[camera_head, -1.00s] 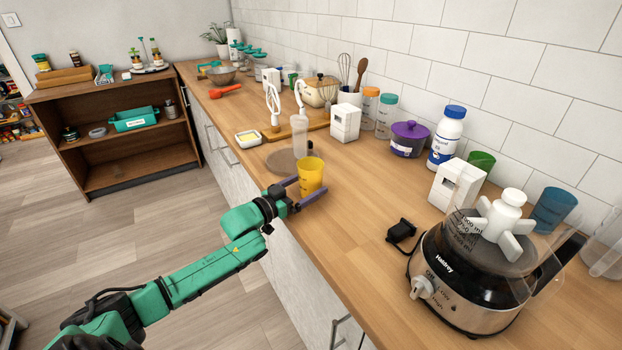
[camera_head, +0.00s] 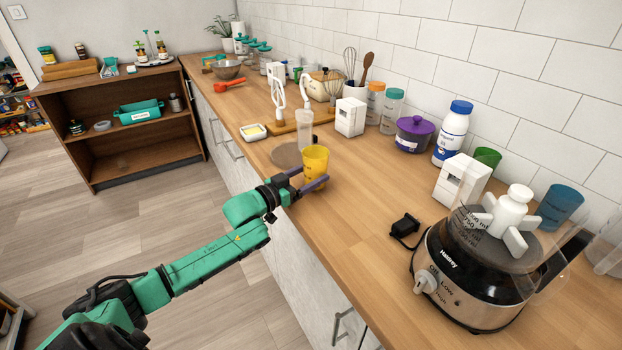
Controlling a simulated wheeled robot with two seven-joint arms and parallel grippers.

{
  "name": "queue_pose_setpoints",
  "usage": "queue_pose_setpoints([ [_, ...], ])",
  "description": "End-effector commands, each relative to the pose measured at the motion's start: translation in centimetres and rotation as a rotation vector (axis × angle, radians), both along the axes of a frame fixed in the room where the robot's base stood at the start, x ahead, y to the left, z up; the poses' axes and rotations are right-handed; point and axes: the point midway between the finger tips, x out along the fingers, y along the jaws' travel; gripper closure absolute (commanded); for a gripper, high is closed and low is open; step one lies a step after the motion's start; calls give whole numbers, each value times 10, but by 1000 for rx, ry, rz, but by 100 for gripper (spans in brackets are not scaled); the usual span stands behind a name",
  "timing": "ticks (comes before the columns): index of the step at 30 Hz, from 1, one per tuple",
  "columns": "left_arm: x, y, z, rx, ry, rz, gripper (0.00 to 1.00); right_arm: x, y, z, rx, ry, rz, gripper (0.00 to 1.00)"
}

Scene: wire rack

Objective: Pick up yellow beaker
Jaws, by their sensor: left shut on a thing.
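The yellow beaker (camera_head: 315,163) is near the front edge of the wooden counter, upright. My left gripper (camera_head: 312,180) reaches in from the left, its two purple fingers on either side of the beaker's lower part, shut on it. I cannot tell whether the beaker's base is clear of the counter. My right gripper is not in view.
A clear bottle (camera_head: 304,130) and a round brown mat (camera_head: 287,154) are just behind the beaker. A butter dish (camera_head: 253,132) is to the left. A food processor (camera_head: 480,265) and a black plug (camera_head: 405,228) stand to the right. The counter right of the beaker is clear.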

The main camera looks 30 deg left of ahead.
Motion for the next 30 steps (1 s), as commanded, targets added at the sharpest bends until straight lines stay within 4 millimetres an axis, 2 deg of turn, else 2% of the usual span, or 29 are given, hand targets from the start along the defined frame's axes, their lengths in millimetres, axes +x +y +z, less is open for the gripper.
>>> queue_pose_setpoints([
  [8, 0, 0, 40, 2, -3, -2, 90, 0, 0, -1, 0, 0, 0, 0],
  [21, 0, 0, 117, 3, -5, -2, 90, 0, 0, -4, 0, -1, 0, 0],
  [30, 0, 0, 160, 2, -4, 0, 90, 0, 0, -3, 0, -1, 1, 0],
])
